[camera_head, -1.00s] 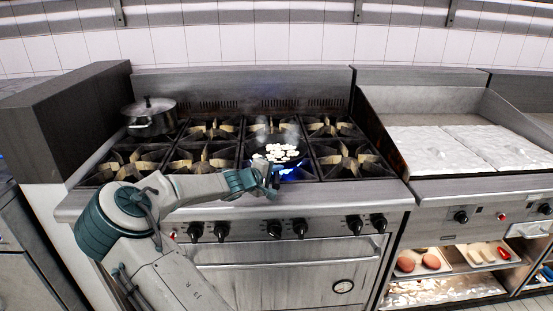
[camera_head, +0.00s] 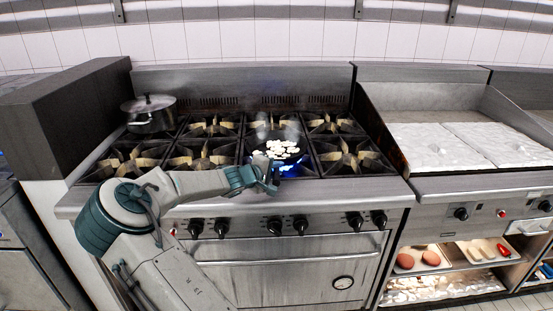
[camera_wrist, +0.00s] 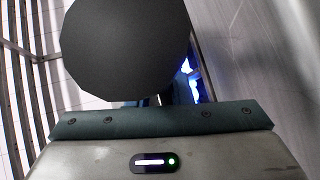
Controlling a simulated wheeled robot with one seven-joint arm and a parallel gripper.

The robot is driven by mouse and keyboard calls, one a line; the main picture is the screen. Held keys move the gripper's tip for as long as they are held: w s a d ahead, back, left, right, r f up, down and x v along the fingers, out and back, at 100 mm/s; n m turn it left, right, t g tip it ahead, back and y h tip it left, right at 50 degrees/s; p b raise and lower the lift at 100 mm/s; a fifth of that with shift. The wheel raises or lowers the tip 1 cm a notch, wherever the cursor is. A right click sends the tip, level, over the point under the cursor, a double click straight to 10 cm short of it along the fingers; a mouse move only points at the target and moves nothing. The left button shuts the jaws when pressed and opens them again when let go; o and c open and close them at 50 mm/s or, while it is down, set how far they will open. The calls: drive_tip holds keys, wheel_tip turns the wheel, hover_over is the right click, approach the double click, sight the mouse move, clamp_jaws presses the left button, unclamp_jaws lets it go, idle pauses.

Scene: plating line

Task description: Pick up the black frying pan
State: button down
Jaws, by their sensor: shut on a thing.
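The black frying pan (camera_head: 290,157) is above the front burner in the third column of the stove, with pale pieces of food (camera_head: 282,147) in it and steam rising. A blue flame shows under it. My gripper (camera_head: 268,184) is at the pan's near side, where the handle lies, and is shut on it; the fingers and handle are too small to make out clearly. In the wrist view the dark round underside of the pan (camera_wrist: 125,45) fills the upper middle, and blue flame shows to its right.
A lidded metal pot (camera_head: 149,113) stands at the back left of the stove (camera_head: 240,196). The other burners are empty. A griddle (camera_head: 480,185) with white slabs is to the right, above a shelf with trays of food. A dark side wall (camera_head: 70,110) bounds the left.

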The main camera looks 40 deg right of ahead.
drive_tip(key=shift+r+p, duration=0.3)
drive_tip(key=shift+r, duration=4.8)
drive_tip(key=shift+d+b, duration=0.1)
drive_tip(key=shift+b, duration=0.3)
drive_tip(key=shift+f, duration=0.15)
drive_tip(key=shift+f+b, duration=4.7)
drive_tip(key=shift+b, duration=0.75)
